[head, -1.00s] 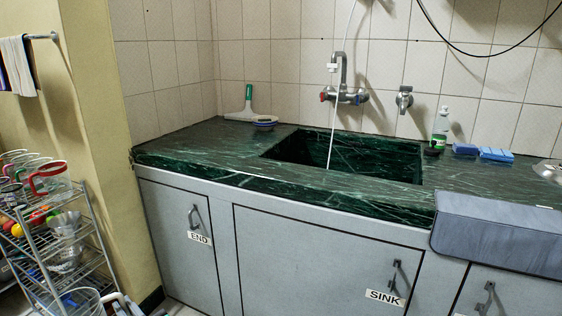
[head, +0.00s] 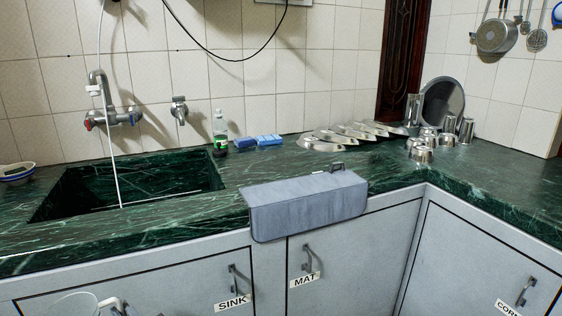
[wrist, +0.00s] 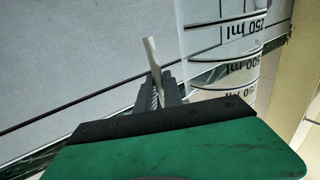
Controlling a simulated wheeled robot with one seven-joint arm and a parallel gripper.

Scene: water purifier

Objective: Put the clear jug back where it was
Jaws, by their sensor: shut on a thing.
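The clear jug (head: 76,304) shows at the bottom left edge of the head view, in front of the cabinet doors, with most of it cut off. It also fills the upper middle of the wrist view (wrist: 222,40), where its black ml marks read upside down. My gripper (wrist: 163,86) is shut on the jug's pale handle (wrist: 151,56). In the head view only a small part of my gripper (head: 113,303) shows beside the jug. The jug is held clear of the counter.
A grey mat (head: 307,205) hangs over the front edge. Steel plates (head: 350,133) and cups (head: 425,150) stand at the back right. Counter right of the mat is mostly bare.

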